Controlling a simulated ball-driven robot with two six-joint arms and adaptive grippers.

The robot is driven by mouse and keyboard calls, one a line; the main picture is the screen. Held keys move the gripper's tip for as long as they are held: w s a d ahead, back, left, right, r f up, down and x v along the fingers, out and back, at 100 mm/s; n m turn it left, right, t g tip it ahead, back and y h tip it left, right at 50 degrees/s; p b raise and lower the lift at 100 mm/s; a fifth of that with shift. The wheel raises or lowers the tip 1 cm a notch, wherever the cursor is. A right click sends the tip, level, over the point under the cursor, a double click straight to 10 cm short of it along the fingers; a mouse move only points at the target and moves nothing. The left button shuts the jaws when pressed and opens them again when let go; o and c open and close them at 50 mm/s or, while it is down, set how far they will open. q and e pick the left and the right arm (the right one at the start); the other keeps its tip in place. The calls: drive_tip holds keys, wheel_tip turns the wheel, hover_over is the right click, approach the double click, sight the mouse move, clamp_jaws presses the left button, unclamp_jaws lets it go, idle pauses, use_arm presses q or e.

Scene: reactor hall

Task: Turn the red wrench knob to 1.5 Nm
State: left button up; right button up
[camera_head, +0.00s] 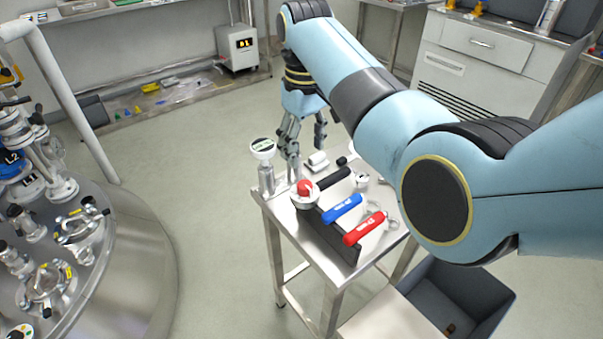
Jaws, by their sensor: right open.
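A steel cart (280,222) stands in the middle. On it, a round white dial with a red knob (305,187) sits near the left edge, beside a black handle (334,178). A blue-handled tool (343,208) and a red-handled tool (364,228) lie on a dark holder to its right. The setting on the dial is too small to read. My right gripper (304,156) is open and empty, pointing down over the cart's back left, behind the red knob and apart from it. My left gripper is not in view.
A white-topped gauge (263,150) on a post stands at the cart's left corner, close to my right gripper. A small white item (318,160) lies behind the handle. A round steel vessel (140,260) with fittings is at left. A grey bin (470,290) sits at lower right.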

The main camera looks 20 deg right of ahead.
hover_over(305, 184)
wheel_tip(305, 184, down, 5)
drive_tip(key=shift+s+f+b, duration=0.1)
drive_tip(key=shift+f+b, duration=0.05)
drive_tip(key=shift+b, duration=0.15)
wheel_tip(305, 184, down, 4)
drive_tip(key=shift+r+b, duration=0.25)
drive_tip(key=shift+b, duration=0.05)
drive_tip(key=shift+f, duration=0.3)
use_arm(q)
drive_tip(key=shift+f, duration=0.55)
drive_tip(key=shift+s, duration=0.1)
use_arm(e)
drive_tip(key=c, duration=0.3)
clamp_jaws()
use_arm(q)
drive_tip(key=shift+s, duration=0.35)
